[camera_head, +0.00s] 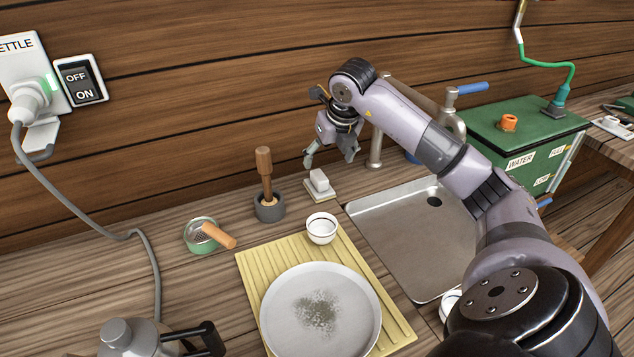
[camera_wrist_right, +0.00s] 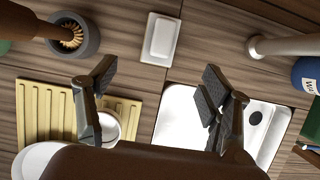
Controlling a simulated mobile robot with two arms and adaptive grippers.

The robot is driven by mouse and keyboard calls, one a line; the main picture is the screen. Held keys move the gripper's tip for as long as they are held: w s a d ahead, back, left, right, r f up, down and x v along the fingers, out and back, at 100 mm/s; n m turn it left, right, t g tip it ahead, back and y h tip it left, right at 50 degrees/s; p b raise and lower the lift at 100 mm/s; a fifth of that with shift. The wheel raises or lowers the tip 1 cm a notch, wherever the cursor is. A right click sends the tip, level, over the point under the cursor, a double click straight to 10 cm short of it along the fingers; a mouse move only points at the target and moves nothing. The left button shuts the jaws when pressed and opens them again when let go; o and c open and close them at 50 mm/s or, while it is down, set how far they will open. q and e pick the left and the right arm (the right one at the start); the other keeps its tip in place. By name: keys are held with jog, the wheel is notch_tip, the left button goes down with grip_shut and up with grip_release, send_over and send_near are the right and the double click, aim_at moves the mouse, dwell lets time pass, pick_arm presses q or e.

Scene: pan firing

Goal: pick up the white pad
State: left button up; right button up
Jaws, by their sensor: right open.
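The white pad (camera_head: 319,181) is a small white block lying on a flat pale base on the wooden counter, left of the sink. In the right wrist view the white pad (camera_wrist_right: 161,38) lies beyond the fingertips, near the top middle. My right gripper (camera_head: 330,160) hangs above and close to the pad in the head view, apart from it. In the wrist view my right gripper (camera_wrist_right: 157,80) has its fingers spread wide with nothing between them. My left gripper is not in view.
A stone pot with a wooden-handled brush (camera_head: 269,205) stands left of the pad. A small white cup (camera_head: 322,228) and a plate (camera_head: 320,312) sit on the yellow ribbed board (camera_head: 250,275). The sink (camera_head: 400,225) and tap (camera_head: 376,150) are to the right.

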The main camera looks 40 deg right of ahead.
aim_at(320, 176)
jog(key=x, duration=0.6)
jog(key=shift+w+f+p, duration=0.2)
jog(key=shift+p, duration=0.2)
jog(key=shift+w+d+f, duration=0.1)
jog(key=shift+w+f, duration=0.05)
jog(key=shift+f, duration=0.25)
jog(key=shift+w+d+f+p, duration=0.1)
jog(key=shift+w+f+p, duration=0.1)
jog(key=shift+f+p, duration=0.15)
jog(key=x, duration=0.4)
jog(key=shift+w+d+p, duration=0.15)
jog(key=shift+p, duration=0.2)
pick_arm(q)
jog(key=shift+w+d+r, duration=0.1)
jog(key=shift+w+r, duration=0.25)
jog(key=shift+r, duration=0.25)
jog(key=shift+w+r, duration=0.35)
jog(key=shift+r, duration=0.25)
pick_arm(e)
jog(key=shift+c, duration=0.3)
jog(key=shift+r, duration=0.1)
jog(key=c, duration=1.2)
